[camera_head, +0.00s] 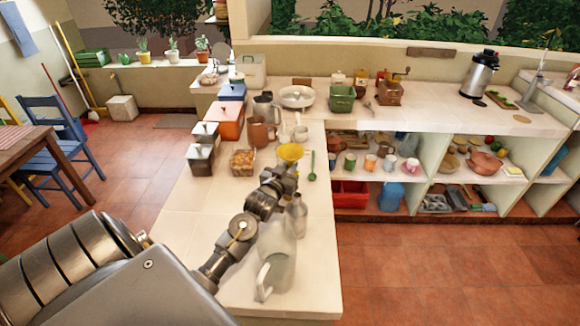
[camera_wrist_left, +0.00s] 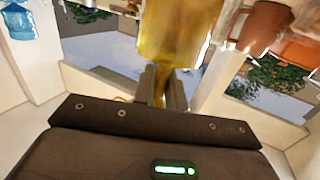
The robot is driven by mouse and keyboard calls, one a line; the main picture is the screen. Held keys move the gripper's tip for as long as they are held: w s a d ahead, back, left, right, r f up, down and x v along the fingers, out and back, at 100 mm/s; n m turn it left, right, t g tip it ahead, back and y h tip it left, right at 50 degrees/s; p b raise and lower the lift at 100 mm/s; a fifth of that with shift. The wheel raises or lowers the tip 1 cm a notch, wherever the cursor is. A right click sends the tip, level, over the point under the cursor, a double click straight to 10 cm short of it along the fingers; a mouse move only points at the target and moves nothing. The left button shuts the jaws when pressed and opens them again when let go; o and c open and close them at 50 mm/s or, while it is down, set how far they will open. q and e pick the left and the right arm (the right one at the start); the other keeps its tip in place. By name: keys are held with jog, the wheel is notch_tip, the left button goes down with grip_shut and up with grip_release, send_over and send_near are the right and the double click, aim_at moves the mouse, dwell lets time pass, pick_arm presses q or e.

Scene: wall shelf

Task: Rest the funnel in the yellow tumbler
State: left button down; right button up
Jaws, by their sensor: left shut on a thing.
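The yellow funnel (camera_head: 290,152) is at the far end of my left arm in the head view, above the white counter, its wide mouth facing up. My left gripper (camera_head: 286,170) is shut on its narrow lower part. In the left wrist view the amber funnel (camera_wrist_left: 180,35) widens away from the fingers of my left gripper (camera_wrist_left: 161,90). I cannot pick out the yellow tumbler with certainty; my arm and gripper cover part of the counter. My right gripper is not in view.
A clear pitcher (camera_head: 275,268) and a grey bottle (camera_head: 298,215) stand near my left forearm. A brown mug (camera_head: 262,133), a food container (camera_head: 243,163) and lidded boxes stand left and behind. The counter's left front is clear.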

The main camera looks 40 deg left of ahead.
pick_arm(q)
jog(key=shift+f, duration=0.45)
dwell(0.4)
jog(key=c, duration=1.4)
grip_release()
jog(key=shift+o, duration=0.2)
jog(key=shift+s, duration=0.15)
jog(key=b+v, duration=0.3)
jog(key=v, duration=0.7)
jog(key=shift+s, duration=0.3)
jog(key=shift+d+r, duration=0.1)
